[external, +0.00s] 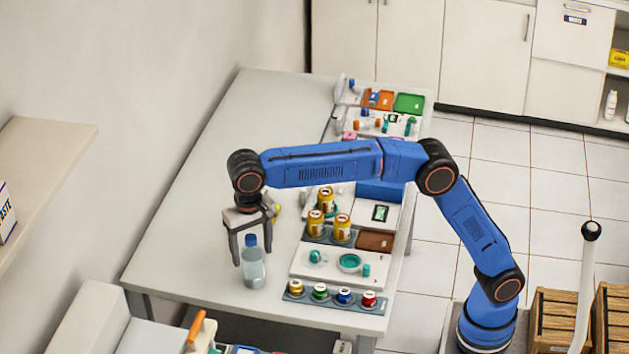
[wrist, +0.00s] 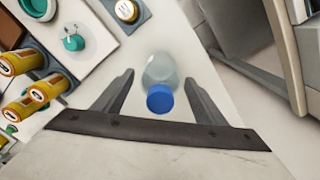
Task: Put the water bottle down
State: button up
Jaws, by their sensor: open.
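A clear water bottle (external: 253,269) with a blue cap stands upright on the grey-white table (external: 190,230), near its front left part. My gripper (external: 254,250) points down around the bottle's upper part. In the wrist view the bottle (wrist: 158,72) shows with its blue cap between the two fingers of my gripper (wrist: 160,92). The fingers are open, with a gap on each side of the cap. The bottle's base appears to rest on the table.
Right of the bottle are a rack of several small coloured jars (external: 333,295), a white tray with teal items (external: 327,262), and yellow cans (external: 327,225). A brown tray (external: 375,241) lies farther right. The table's left and back parts are clear.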

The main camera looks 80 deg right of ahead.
notch_tip(320, 180, up, 11)
jog(key=shift+f, duration=0.15)
jog(key=shift+r, duration=0.45)
